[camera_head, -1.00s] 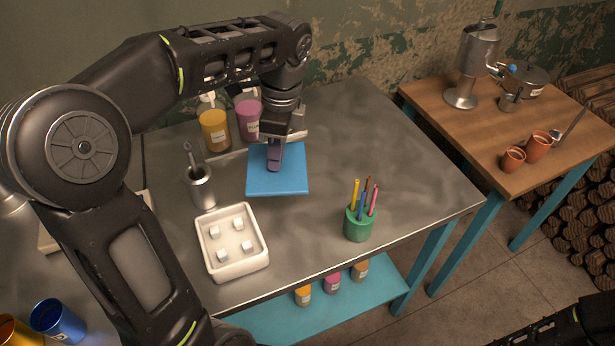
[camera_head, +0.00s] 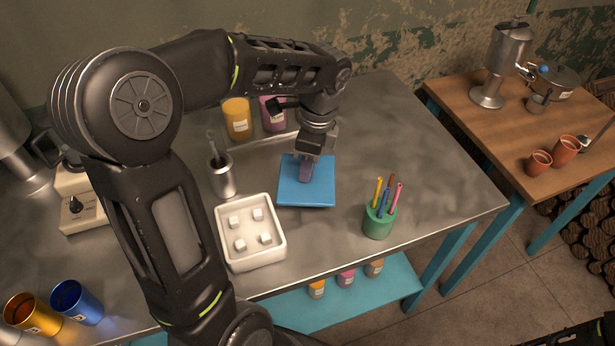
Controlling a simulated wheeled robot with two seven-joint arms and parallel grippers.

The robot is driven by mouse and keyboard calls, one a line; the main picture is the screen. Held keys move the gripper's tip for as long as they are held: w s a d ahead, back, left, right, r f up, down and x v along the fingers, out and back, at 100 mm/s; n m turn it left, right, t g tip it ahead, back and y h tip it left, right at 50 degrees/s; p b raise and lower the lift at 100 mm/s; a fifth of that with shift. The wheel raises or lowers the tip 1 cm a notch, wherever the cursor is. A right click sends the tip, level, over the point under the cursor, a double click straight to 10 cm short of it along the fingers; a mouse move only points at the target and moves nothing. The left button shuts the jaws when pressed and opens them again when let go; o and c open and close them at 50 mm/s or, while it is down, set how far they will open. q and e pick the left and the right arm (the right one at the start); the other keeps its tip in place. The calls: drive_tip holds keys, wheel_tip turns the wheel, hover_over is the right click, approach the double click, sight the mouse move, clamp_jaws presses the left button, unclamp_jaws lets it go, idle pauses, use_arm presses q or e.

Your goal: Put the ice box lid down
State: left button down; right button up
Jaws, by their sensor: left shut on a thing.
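The blue square ice box lid (camera_head: 291,190) lies flat at or just above the grey metal table, right of the ice box; I cannot tell whether it touches. My left gripper (camera_head: 306,174) points down at the lid's middle and is shut on its handle, which the fingers mostly hide. The white ice box (camera_head: 266,259) stands open with several pale ice cubes in it. Only a dark part of my right arm shows at the bottom right corner; its gripper is out of view.
A green pencil cup (camera_head: 379,222) stands right of the lid, a metal cup (camera_head: 224,181) left of it. Yellow (camera_head: 238,120) and pink (camera_head: 273,116) jars stand behind. The table's right part is clear. A wooden table (camera_head: 482,132) stands further right.

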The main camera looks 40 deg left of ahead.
sight(314, 179)
use_arm(q)
drive_tip(key=shift+f, duration=0.1)
drive_tip(key=shift+f, duration=1.85)
drive_tip(key=shift+f, duration=0.2)
drive_tip(key=c, duration=1.3)
unclamp_jaws()
drive_tip(key=shift+r, duration=0.15)
drive_tip(key=r, duration=0.4)
drive_tip(key=d+r, duration=0.1)
drive_tip(key=r, duration=0.7)
drive_tip(key=shift+w+d, duration=0.2)
drive_tip(key=shift+w, duration=0.05)
